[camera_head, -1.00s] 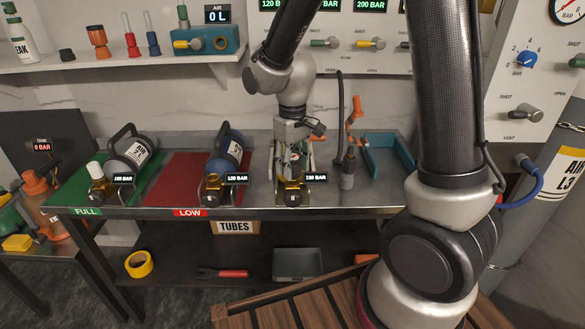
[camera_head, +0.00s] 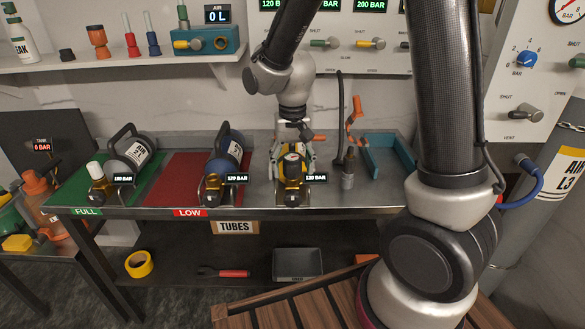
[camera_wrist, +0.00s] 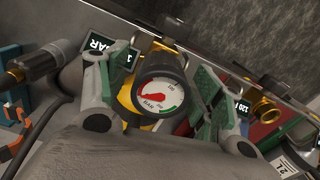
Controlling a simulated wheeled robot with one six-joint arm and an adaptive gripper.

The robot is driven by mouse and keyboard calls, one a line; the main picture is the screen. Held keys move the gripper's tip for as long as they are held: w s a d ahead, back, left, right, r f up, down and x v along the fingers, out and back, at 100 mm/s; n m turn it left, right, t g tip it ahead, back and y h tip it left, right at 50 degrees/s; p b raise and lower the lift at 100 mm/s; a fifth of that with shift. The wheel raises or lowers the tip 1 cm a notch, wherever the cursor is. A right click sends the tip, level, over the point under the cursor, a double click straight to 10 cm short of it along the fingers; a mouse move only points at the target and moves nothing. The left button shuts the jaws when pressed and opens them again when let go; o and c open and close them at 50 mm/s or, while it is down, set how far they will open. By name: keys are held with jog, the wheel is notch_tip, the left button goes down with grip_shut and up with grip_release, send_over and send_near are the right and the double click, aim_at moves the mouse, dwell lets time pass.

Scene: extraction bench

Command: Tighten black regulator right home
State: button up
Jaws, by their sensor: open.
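The black regulator (camera_head: 293,161) sits on the brass valve of the yellow cylinder (camera_head: 281,157), which lies on the bare grey part of the bench. In the wrist view the regulator's black-rimmed round gauge (camera_wrist: 160,84) faces the camera, with a white dial and a red needle. My gripper (camera_head: 292,169) is over the cylinder's valve end. Its two green-padded fingers (camera_wrist: 160,78) are spread, one on each side of the gauge. I cannot tell whether either pad touches it. The joint between regulator and valve is mostly hidden.
A hose with a metal end (camera_head: 347,172) stands close on the right. A teal tray (camera_head: 383,160) is beyond it.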

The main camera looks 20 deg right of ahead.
jog(key=n, duration=0.7)
jog(key=shift+n, duration=0.3)
jog(key=n, duration=0.7)
jog(key=shift+n, duration=0.3)
jog(key=n, duration=0.9)
